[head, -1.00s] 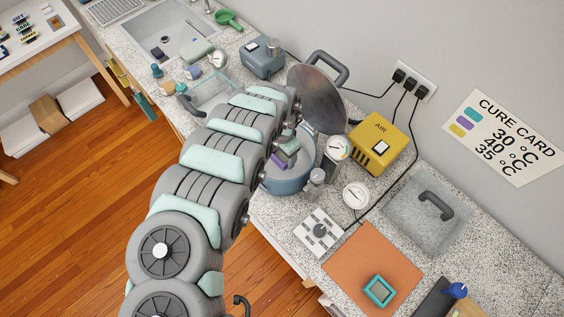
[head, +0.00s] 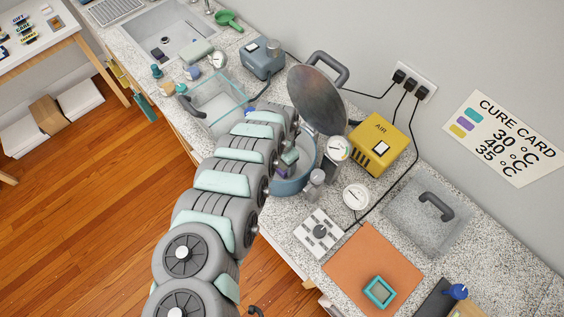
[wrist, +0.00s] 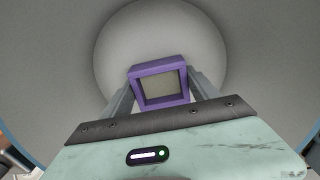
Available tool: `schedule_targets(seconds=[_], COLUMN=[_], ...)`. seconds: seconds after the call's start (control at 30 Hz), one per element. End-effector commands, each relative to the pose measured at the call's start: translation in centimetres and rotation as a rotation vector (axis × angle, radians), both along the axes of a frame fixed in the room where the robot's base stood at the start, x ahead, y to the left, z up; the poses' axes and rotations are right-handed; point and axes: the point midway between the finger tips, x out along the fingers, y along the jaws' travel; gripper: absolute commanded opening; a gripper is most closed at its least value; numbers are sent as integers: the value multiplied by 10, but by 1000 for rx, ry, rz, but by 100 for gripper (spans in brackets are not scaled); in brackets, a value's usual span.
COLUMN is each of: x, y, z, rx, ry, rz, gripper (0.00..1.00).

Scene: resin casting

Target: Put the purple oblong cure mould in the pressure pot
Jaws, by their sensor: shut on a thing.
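The purple mould (wrist: 159,101) is a small rectangular frame with a pale grey middle, seen in the wrist view between my fingers. My gripper (wrist: 160,84) is shut on it by its two sides. The pressure pot (head: 296,187) is a blue-grey round vessel with its dark metal lid (head: 317,100) tipped up behind it. My gripper reaches into the pot's mouth. In the wrist view the pot's pale round floor (wrist: 160,30) lies beyond the mould. I cannot tell whether the mould touches the floor. In the head view my arm largely hides the mould.
A gauge (head: 337,149) and a grey valve (head: 315,180) stand at the pot's right. A yellow air box (head: 379,147) stands behind them. A clear open tank (head: 238,112) is left of the pot. An orange mat (head: 352,265) holds a teal frame (head: 380,292).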

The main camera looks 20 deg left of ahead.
Motion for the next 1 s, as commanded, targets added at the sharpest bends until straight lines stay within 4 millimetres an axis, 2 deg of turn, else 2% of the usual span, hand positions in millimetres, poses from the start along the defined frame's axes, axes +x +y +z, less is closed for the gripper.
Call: schedule_targets(seconds=[0.07, 0.1, 0.33, 0.73, 1.0], x=[0, 0, 0, 0, 1], y=[0, 0, 0, 0, 2], z=[-3, -4, -3, 4, 35], rx=[0, 0, -1, 0, 4], ry=[0, 0, 0, 0, -2], rz=[0, 0, 0, 0, 0], gripper=[24, 70, 88, 91, 91])
